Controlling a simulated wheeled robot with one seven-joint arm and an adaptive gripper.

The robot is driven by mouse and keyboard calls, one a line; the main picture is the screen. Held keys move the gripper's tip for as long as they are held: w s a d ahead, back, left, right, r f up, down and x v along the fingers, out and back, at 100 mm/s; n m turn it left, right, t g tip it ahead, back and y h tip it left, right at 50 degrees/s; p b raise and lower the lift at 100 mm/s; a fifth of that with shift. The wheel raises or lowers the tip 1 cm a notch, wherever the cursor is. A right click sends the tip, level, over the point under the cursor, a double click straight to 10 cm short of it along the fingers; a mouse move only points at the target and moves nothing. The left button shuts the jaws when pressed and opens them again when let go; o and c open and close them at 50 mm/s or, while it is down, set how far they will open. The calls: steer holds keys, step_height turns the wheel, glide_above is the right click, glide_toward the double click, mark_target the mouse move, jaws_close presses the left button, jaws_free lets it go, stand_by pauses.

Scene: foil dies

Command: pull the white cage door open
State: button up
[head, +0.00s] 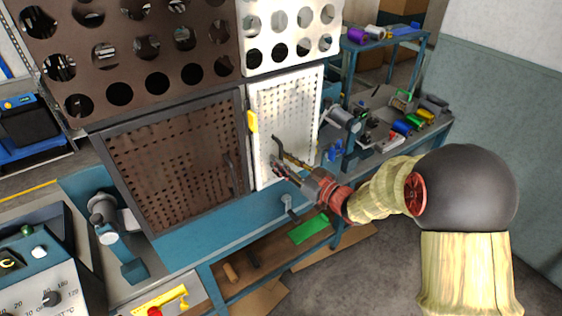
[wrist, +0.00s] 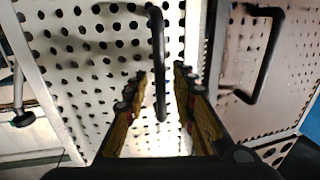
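The white cage door (head: 297,97) is a perforated panel in the right half of the bench front; it looks shut. Its dark bar handle (head: 278,146) stands out from the panel near the gripper. My gripper (head: 277,166) is in front of this door. In the wrist view, the white door (wrist: 95,45) fills the left and middle, and its handle (wrist: 157,50) reaches down between my two fingers (wrist: 162,78). The fingers are apart, one on each side of the handle, with visible gaps. Whether the handle is level in depth with the fingertips is hard to tell.
A brown perforated door (head: 170,165) with its own dark handle (head: 230,172) is beside the white door. A yellow block (head: 252,122) sits at the white door's edge. Perforated panels are above, a blue bench ledge (head: 215,245) below. A cluttered side table (head: 385,125) stands right.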

steer(key=shift+w+a, duration=0.3)
steer(key=shift+w, duration=0.05)
jaws_close()
stand_by(0.8)
